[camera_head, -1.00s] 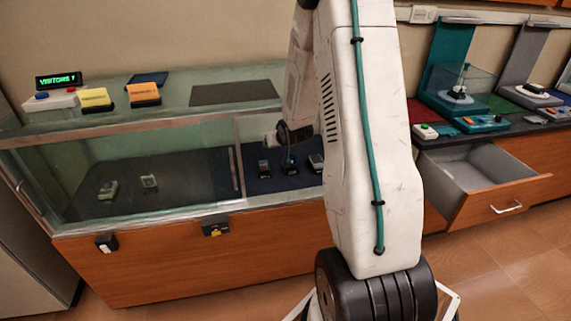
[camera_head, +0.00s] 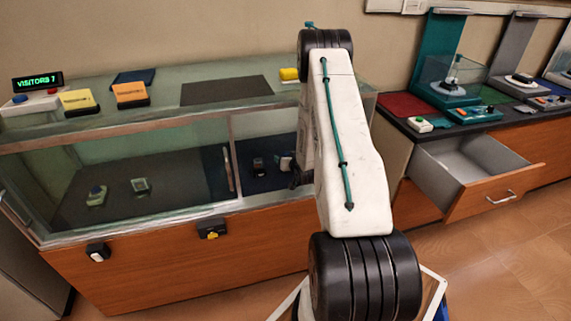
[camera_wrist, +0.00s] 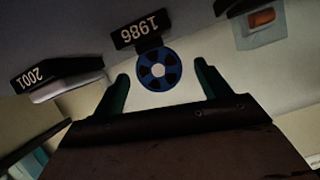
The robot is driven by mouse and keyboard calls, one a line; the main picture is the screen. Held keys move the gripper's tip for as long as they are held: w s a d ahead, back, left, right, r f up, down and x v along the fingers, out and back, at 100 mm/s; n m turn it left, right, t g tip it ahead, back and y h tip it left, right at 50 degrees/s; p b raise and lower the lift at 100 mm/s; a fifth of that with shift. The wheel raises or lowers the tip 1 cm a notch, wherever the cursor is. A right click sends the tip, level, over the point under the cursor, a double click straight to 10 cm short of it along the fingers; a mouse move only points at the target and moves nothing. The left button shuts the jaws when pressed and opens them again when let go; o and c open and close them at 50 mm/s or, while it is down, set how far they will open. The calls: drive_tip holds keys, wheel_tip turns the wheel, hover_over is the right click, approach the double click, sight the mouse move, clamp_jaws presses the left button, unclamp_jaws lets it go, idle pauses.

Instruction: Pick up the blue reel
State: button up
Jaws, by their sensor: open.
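The blue reel (camera_wrist: 148,82) shows in the wrist view, a blue disc with dark openings, beside a black label reading 1986 (camera_wrist: 140,30). My gripper (camera_wrist: 162,68) is open. Its two dark green fingers stand to the left and right of the reel in the picture, with nothing visibly clamped. I cannot tell whether the fingers touch it. In the head view my gripper is mostly hidden behind my arm at the open part of the glass case (camera_head: 140,225), and I cannot make out the reel there.
A 2001 label with a pale object (camera_wrist: 65,88) lies left of the reel, and a grey object with an orange patch (camera_wrist: 262,20) right. The case has a glass top and a sliding pane handle (camera_head: 227,170). An open drawer (camera_head: 495,190) juts out at right.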

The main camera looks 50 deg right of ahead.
drive_tip(key=shift+x, duration=1.35)
drive_tip(key=c, duration=1.1)
drive_tip(key=shift+r, duration=0.2)
